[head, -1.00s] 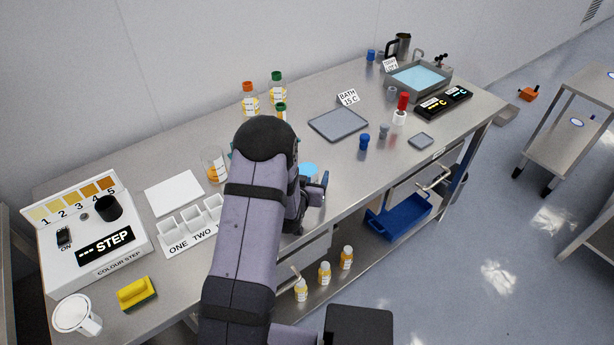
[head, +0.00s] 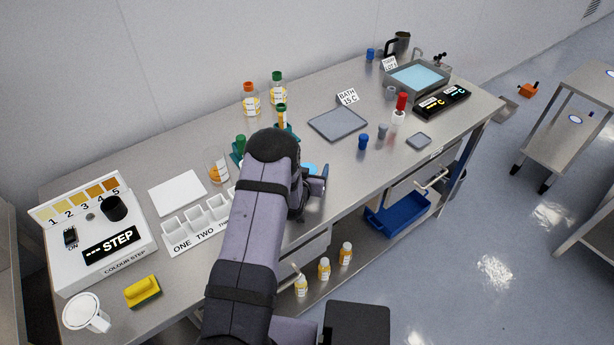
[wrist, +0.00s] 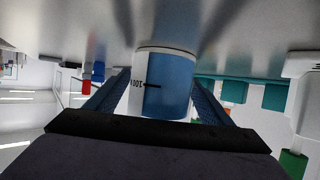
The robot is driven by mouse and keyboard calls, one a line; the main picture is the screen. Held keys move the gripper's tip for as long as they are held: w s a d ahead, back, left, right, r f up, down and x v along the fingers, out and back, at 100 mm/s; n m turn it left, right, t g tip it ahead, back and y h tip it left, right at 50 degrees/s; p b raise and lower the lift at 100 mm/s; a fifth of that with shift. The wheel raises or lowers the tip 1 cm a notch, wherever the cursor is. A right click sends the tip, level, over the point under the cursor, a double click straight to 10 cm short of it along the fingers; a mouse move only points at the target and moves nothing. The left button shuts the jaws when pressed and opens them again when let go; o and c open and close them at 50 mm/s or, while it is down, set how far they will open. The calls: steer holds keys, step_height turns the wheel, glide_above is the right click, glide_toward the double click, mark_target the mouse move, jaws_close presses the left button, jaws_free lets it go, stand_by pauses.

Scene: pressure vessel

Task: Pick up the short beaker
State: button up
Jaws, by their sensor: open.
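A short, round beaker (wrist: 165,84) with a "100" mark and blue in it stands between my fingers in the wrist view, which shows the bench upside down. My gripper (wrist: 156,100) is open, one finger on each side of the beaker. I cannot tell whether either finger touches it. In the head view a light blue patch (head: 309,168), likely the beaker's contents, shows beside my gripper (head: 318,184). My arm hides most of it there.
A teal rack (head: 284,128) with tubes stands behind my arm. A glass vessel with orange contents (head: 218,173) and a white tray of cups (head: 196,226) lie to the left. A grey mat (head: 338,123) and blue stopper (head: 362,142) lie to the right. The bench's front edge is close.

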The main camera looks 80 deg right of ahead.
steer(key=c, duration=1.2)
steer(key=shift+o, duration=0.2)
steer(key=shift+r, duration=0.2)
steer(key=shift+r+b, duration=1.8)
steer(key=shift+r, duration=2.9)
steer(key=w+r+n+t+y+p, duration=0.1)
steer(key=w+r+n+t+p, duration=0.1)
steer(key=w, duration=0.5)
steer(key=w+d+r+n+t+y+p, duration=0.1)
steer(key=w+r+n+t+p, duration=0.2)
steer(key=w+p, duration=0.3)
steer(key=w+d+r+n+t+y+p, duration=0.1)
steer(key=w+r+n+t+p, duration=0.2)
steer(key=w, duration=0.7)
steer(key=shift+d+n+t+p, duration=0.25)
steer(key=shift+n+t+p, duration=0.25)
steer(key=shift+t+p, duration=0.45)
